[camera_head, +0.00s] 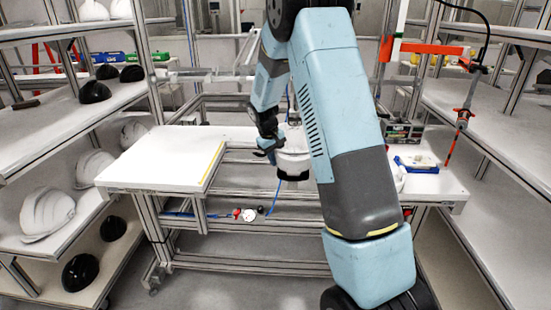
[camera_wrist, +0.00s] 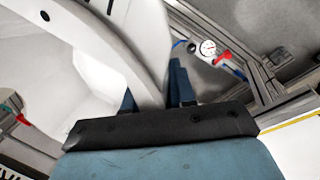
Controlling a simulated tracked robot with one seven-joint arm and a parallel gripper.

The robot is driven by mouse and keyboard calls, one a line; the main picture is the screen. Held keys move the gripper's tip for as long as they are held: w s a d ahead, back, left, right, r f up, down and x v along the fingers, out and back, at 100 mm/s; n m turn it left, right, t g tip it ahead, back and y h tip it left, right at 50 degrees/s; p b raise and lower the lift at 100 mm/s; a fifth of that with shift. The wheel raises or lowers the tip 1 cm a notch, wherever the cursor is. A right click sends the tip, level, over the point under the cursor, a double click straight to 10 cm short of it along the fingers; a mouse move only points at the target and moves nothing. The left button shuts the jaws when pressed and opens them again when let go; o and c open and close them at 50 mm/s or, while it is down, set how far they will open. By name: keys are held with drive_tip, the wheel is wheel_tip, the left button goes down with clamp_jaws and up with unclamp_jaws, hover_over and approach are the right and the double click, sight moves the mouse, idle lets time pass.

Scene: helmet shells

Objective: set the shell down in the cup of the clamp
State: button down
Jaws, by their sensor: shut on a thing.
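My gripper (camera_head: 266,150) is over the gap in the middle of the workbench, shut on the rim of a white shell (camera_head: 293,152). The shell hangs to the right of the gripper, partly hidden by my arm. In the wrist view the shell (camera_wrist: 150,38) fills the upper left, its curved edge running down between the blue fingers (camera_wrist: 156,92). A dark patch shows under the shell in the head view; I cannot tell whether it is the shell's underside or a separate part. I cannot make out the clamp or its cup in either view.
A gauge with a red fitting (camera_head: 248,215) sits low on the bench frame; it also shows in the wrist view (camera_wrist: 208,47). The left bench top (camera_head: 165,157) is clear. A blue-edged tray (camera_head: 416,164) lies on the right. Side shelves hold white shells (camera_head: 46,213) and black shells (camera_head: 94,91).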

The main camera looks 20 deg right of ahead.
drive_tip(key=shift+f, duration=0.1)
idle(0.3)
drive_tip(key=c, duration=0.8)
unclamp_jaws()
drive_tip(key=shift+c, duration=0.2)
drive_tip(key=v, duration=1.3)
drive_tip(key=shift+r, duration=0.25)
drive_tip(key=shift+a, duration=0.15)
